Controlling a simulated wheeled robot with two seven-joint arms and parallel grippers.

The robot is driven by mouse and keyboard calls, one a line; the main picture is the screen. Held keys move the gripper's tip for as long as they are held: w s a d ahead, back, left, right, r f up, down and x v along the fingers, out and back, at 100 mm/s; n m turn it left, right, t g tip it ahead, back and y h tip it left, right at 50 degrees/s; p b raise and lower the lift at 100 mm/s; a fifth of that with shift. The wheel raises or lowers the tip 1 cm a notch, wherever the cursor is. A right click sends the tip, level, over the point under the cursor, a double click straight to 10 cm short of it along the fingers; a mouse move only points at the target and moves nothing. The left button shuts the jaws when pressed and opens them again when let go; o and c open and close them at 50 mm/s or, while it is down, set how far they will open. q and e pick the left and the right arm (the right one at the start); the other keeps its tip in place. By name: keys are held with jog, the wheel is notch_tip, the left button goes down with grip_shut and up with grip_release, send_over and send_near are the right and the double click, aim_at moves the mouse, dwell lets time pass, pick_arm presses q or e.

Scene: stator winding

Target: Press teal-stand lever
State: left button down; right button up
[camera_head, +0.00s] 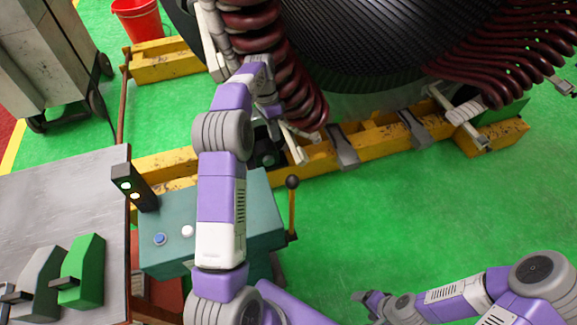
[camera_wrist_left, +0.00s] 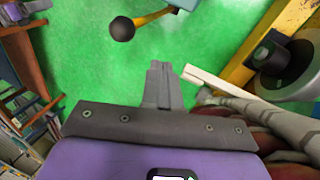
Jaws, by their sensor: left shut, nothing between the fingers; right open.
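The teal stand (camera_head: 262,212) stands at the middle left, partly hidden behind my left arm. Its lever (camera_head: 292,207) is a thin brass rod with a black ball knob (camera_head: 292,182), roughly upright on the stand's right side. In the left wrist view the knob (camera_wrist_left: 122,28) shows near the top, with its yellow rod running up right. My left gripper (camera_head: 270,118) is beyond the stand, beside the dark red coils; its shut, empty fingers (camera_wrist_left: 160,68) are apart from the knob. My right gripper (camera_head: 366,298) is open and empty over the green floor at lower right.
The black stator (camera_head: 370,40) with dark red coils (camera_head: 285,75) fills the back. A pale bar (camera_wrist_left: 215,85) lies close right of my left fingertips. Yellow beams (camera_head: 375,137) run below the stator. A grey table (camera_head: 60,190) stands left. Floor right of the lever is clear.

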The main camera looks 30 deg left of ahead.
pick_arm(q)
jog(key=s+d+f+b, duration=0.1)
jog(key=s+d+f, duration=0.1)
jog(key=f, duration=0.3)
jog(key=s+d+f+b, duration=0.1)
jog(key=d+f, duration=0.3)
jog(key=f, duration=0.1)
jog(key=shift+s, duration=0.35)
jog(key=shift+d, duration=0.1)
